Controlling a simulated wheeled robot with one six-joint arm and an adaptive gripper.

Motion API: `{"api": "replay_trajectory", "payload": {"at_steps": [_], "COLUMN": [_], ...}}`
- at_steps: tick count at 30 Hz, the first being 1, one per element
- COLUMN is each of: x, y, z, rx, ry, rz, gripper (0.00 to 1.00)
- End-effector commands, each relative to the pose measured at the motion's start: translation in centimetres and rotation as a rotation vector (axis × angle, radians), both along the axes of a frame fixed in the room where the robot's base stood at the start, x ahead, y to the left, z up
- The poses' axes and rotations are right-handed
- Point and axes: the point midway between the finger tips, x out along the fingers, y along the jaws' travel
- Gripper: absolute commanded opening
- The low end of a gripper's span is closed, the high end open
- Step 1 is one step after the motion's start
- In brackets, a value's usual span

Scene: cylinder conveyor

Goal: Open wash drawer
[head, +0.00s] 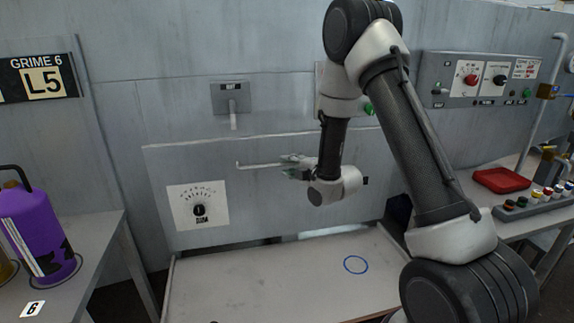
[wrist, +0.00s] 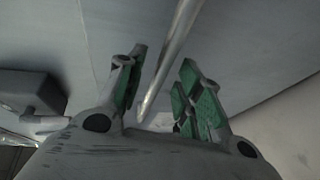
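A grey front panel (head: 160,185) on the machine wall carries a long thin horizontal bar handle (head: 256,165). I take this panel to be the wash drawer's front; no label on it is legible. My gripper (head: 292,166) is at the right part of the bar. In the wrist view, the metal bar (wrist: 170,65) runs between the two green-padded fingers of my gripper (wrist: 160,88). The fingers stand apart, and I see no firm contact with the bar. The right end of the bar is hidden behind my gripper and arm.
A pale flat surface (head: 240,290) with a blue ring (head: 355,265) extends below the panel. A purple canister (head: 33,232) stands on the left table. A red tray (head: 501,180) lies on the right counter.

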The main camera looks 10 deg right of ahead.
Motion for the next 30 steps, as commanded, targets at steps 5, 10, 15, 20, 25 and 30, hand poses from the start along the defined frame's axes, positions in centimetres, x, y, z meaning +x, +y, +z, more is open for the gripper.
{"api": "replay_trajectory", "payload": {"at_steps": [5,10,15,20,25,30], "x": [1.8,2.3,2.2,2.2,2.2,2.2], "y": [0.8,1.0,1.0,1.0,0.9,0.9], "z": [-0.4,-0.5,-0.5,-0.5,-0.5,-0.5], "rx": [0.0,0.0,0.001,0.001,0.001,0.0], "ry": [0.001,0.002,0.003,0.003,0.003,0.004], "rz": [0.0,-0.001,-0.001,-0.001,-0.001,-0.001], "gripper": [0.35,0.35,0.34,0.04,0.0,0.0]}}
